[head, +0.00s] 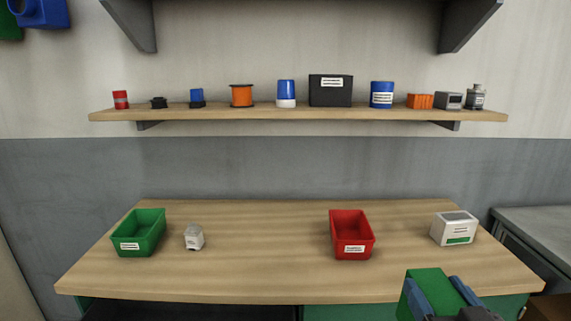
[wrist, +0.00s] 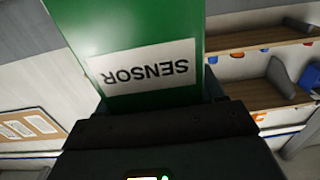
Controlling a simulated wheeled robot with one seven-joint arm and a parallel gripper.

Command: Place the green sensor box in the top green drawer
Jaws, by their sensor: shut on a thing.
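The green sensor box (wrist: 150,85), with a white label reading SENSOR upside down, fills the upper middle of the wrist view. It also shows at the bottom right of the head view (head: 431,287), in front of the table edge. My gripper (head: 452,296) is shut on the box, with dark blue fingers showing beside it. A green drawer front or cabinet panel (head: 350,312) shows below the tabletop at the bottom of the head view. Most of it is cut off, so I cannot tell which drawer it is or whether it is open.
The wooden table (head: 270,270) holds a green bin (head: 138,233), a small white-grey item (head: 194,237), a red bin (head: 351,235) and a white device (head: 454,228). A wall shelf (head: 300,114) with several small items is behind. The table's middle is clear.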

